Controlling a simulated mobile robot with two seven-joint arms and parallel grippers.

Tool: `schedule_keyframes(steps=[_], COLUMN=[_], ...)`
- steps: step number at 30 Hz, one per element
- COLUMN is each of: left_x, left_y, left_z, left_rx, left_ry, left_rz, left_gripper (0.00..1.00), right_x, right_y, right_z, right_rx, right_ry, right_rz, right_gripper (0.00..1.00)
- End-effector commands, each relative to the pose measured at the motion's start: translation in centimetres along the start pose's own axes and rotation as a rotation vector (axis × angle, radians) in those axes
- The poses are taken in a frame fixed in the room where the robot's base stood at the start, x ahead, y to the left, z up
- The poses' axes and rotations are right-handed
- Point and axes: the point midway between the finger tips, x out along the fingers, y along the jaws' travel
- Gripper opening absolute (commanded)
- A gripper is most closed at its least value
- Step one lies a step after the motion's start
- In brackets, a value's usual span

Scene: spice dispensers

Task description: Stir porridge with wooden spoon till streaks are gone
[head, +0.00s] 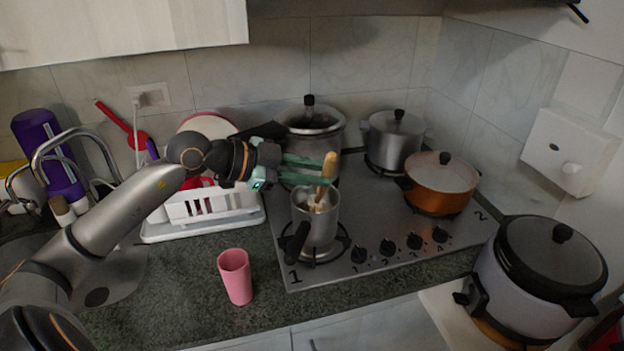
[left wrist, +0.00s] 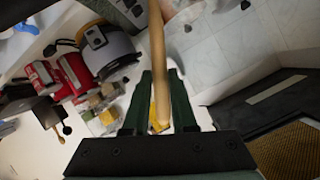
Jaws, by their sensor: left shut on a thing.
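My left gripper (head: 328,172) comes in from the left above the front-left burner, with its green fingers shut on the wooden spoon (head: 321,194). The spoon stands nearly upright, its handle end above the fingers. Its lower end goes down into a small steel pot (head: 318,226) with a dark handle. Pale porridge (head: 317,207) shows in part inside the pot; streaks are too small to tell. In the left wrist view, the spoon handle (left wrist: 158,62) runs between the fingers of my left gripper (left wrist: 161,82). My right gripper is not in view.
Two lidded steel pots (head: 311,122) (head: 393,140) and an orange pan (head: 441,182) stand farther back on the hob (head: 368,222). A white dish rack (head: 212,207) is close to the left. A pink cup (head: 236,277) stands in front. A rice cooker (head: 538,275) is at right.

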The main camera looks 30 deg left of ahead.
Motion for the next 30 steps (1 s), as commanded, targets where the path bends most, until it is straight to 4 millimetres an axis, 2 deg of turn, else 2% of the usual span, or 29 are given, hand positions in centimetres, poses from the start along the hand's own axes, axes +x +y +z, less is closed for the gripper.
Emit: schedule_keyframes(steps=[18, 30], left_x=[-2.4, -2.7], left_y=[0.0, 0.0], left_z=[-5.8, -6.4], left_rx=[0.003, 0.0], left_ry=[0.001, 0.0], left_rz=[-0.001, -0.001], left_gripper=[0.0, 0.0], right_x=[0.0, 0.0], right_y=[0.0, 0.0], right_z=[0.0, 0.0], right_rx=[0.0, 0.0], right_ry=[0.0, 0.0], right_rz=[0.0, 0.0], right_gripper=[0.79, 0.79])
